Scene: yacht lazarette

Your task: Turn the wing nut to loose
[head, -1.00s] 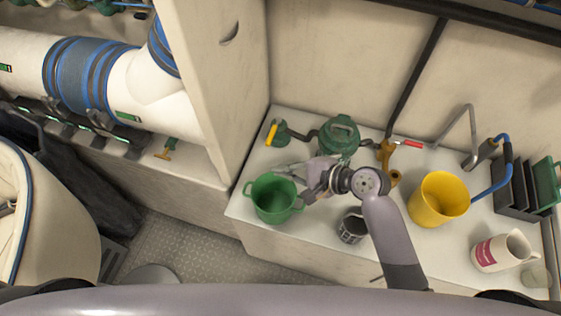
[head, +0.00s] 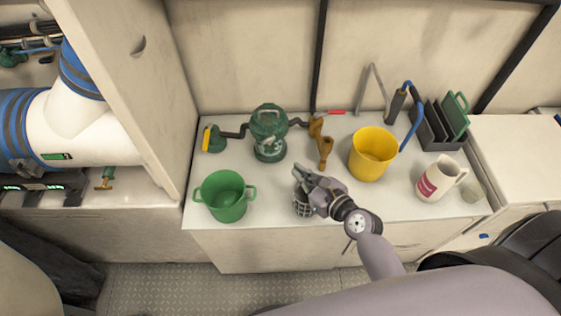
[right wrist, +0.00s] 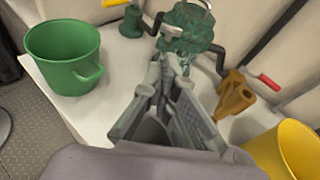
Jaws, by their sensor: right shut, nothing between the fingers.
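A green strainer housing (head: 268,133) stands on the white counter (head: 290,222), with dark pipes on both sides. It also shows at the top of the right wrist view (right wrist: 184,28), beyond my fingertips. No wing nut can be made out clearly on it. My right gripper (head: 299,171) is shut and empty, in front of and to the right of the housing. In the right wrist view, its fingertips (right wrist: 167,62) point towards the housing and overlap its lower edge in the picture; contact cannot be told. My left gripper is not in view.
A green bucket (head: 226,198) stands left of my gripper, a yellow bucket (head: 372,156) right. A yellow-handled valve (head: 212,139), a bronze valve (head: 322,142) with red handle, and a white jug (head: 438,179) are also on the counter.

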